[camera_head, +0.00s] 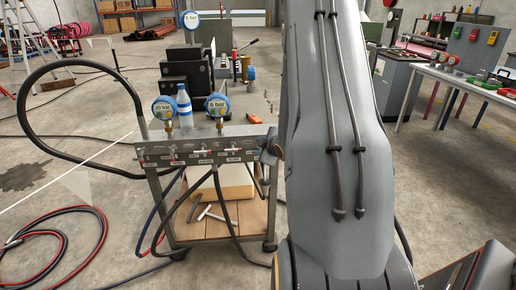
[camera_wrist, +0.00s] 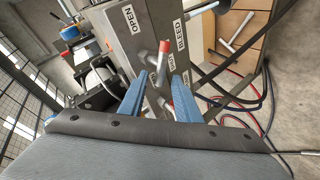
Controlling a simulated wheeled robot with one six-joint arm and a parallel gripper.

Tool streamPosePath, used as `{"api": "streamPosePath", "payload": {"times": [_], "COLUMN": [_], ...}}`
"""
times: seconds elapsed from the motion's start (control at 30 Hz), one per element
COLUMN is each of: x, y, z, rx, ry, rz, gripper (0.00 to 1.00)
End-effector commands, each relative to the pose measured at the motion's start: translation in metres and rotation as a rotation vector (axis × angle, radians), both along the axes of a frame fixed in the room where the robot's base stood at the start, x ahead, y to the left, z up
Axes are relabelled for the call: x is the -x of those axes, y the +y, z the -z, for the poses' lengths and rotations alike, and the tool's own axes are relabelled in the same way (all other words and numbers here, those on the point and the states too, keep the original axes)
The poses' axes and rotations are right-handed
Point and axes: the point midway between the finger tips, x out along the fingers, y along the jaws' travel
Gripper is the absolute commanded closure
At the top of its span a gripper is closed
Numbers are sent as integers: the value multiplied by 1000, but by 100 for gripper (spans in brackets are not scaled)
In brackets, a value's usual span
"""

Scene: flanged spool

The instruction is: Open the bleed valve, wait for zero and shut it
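A grey valve block (camera_head: 190,150) with several small levers and labels runs across the top of a cart. Two blue-rimmed gauges stand on it: the left gauge (camera_head: 164,108) seems to read 20 bar, the right gauge (camera_head: 217,105) 6 bar. In the wrist view, a metal lever with a red tip (camera_wrist: 165,48) stands beside the BLEED label (camera_wrist: 180,36), with an OPEN label (camera_wrist: 128,17) to its left. My gripper (camera_wrist: 161,78) has its blue fingers apart, on either side of this lever. Contact cannot be told. In the head view it is at the block's right end, partly hidden.
Black hoses hang from the block, and a black hose loops left. T-handled tools (camera_head: 213,213) lie on the cart's lower shelf. Red and black hoses (camera_head: 70,240) lie on the floor at left. A workbench (camera_head: 470,85) stands at right.

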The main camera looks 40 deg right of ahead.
Motion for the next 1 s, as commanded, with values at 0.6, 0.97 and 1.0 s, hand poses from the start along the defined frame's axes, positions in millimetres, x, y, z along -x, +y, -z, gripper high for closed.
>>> {"api": "streamPosePath", "payload": {"times": [0.6,0.97,1.0], "x": [52,52,52], "y": [13,13,13], "z": [-29,-28,-28], "rx": [0,0,0], "ry": [1,1,1], "rz": [0,0,0], "gripper": [70,70,70]}}
